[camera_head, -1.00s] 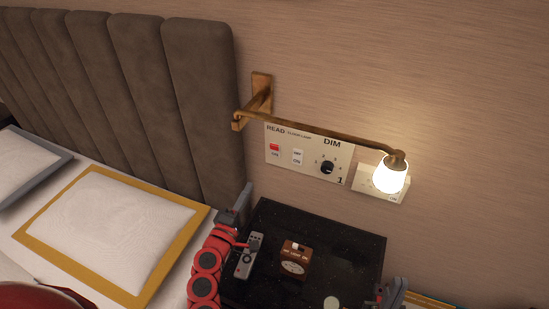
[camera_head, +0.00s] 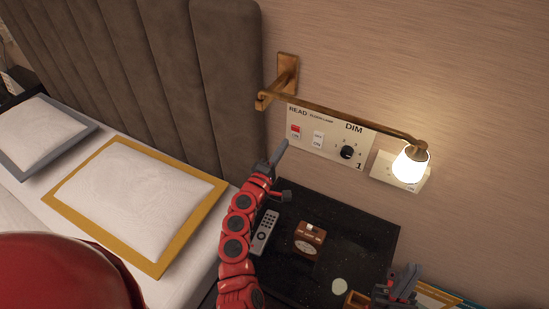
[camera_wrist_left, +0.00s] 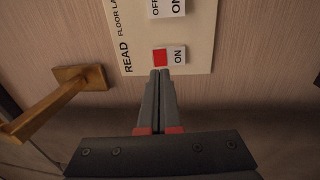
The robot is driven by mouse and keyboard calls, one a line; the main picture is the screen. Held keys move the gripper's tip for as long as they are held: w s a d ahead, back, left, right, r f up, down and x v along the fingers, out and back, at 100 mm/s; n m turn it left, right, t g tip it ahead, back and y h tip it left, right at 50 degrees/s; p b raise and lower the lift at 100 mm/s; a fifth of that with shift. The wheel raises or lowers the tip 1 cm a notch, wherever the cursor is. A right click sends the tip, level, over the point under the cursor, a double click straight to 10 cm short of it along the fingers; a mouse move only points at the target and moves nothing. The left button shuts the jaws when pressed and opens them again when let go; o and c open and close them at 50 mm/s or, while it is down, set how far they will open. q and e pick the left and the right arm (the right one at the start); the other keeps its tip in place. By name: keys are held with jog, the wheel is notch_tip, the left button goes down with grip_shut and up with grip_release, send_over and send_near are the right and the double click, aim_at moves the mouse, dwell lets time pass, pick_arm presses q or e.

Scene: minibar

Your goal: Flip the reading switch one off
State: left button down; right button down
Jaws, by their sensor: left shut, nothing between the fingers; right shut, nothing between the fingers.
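The switch panel (camera_head: 325,140) is on the wall above the nightstand, with READ and DIM labels and a knob (camera_head: 347,152). The reading switch (camera_head: 296,131) at its left end has a red half and a white half marked ON; in the left wrist view the switch (camera_wrist_left: 168,56) shows its red half at left. My left gripper (camera_head: 281,147) is shut and empty, raised just below the switch. In the left wrist view its fingertips (camera_wrist_left: 160,72) are just under the red half; I cannot tell whether they touch. My right gripper (camera_head: 408,272) is shut and empty at the lower right.
A brass wall lamp (camera_head: 411,164) is lit, its arm running above the panel. The black nightstand (camera_head: 365,240) holds a remote (camera_head: 265,232) and a brown clock (camera_head: 309,239). The bed with pillows (camera_head: 135,200) and a padded headboard (camera_head: 150,70) is at left.

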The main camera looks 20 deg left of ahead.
aim_at(295, 129)
pick_arm(q)
jog(key=x, duration=0.5)
jog(key=shift+f, duration=0.1)
jog(key=p, duration=0.2)
jog(key=r+p, duration=0.1)
jog(key=shift+w+r+g+p, duration=0.2)
jog(key=shift+r+g+p, duration=0.1)
jog(key=shift+p, duration=0.1)
jog(key=shift+s+f+b, duration=0.1)
jog(key=shift+f+b, duration=0.35)
jog(key=shift+b, duration=0.15)
jog(key=shift+f, duration=0.1)
